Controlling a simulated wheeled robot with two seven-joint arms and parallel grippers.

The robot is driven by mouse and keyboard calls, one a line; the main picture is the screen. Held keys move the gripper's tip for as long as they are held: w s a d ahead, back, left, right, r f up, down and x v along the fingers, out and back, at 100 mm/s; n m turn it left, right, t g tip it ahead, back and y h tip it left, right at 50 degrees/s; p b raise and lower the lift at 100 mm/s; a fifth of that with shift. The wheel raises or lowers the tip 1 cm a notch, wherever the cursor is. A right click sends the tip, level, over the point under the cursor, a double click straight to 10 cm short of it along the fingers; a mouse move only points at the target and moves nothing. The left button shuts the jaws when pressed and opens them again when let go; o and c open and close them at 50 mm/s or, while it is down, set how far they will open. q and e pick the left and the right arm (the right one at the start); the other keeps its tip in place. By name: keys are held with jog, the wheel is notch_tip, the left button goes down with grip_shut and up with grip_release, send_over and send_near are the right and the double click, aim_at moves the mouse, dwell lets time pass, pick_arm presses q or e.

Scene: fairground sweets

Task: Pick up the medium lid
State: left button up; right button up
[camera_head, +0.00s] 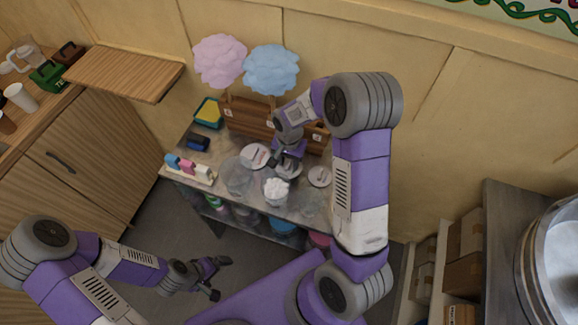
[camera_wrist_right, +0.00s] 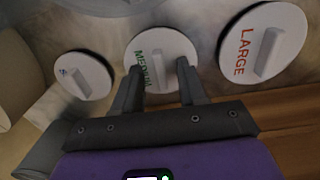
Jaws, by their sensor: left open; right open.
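The medium lid (camera_wrist_right: 165,46) is a round white disc with green "MEDIUM" lettering and a raised bar handle. In the right wrist view it lies flat on the grey counter, between the large lid and the small lid. My right gripper (camera_wrist_right: 160,78) is open, with its two fingers apart on either side of the medium lid's near part and handle. I cannot tell whether they touch it. In the head view my right gripper (camera_head: 284,158) is over the counter and partly hides the medium lid (camera_head: 291,172). My left gripper (camera_head: 218,278) is open and empty, low over the floor.
The large lid (camera_wrist_right: 262,42) with red lettering and the small lid (camera_wrist_right: 84,76) lie close on either side. A white-filled tub (camera_head: 276,190) and a clear bowl (camera_head: 237,175) stand nearby on the counter. Pink (camera_head: 219,60) and blue (camera_head: 271,69) candy floss stand behind.

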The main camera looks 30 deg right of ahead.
jog(key=shift+c, duration=0.4)
grip_shut()
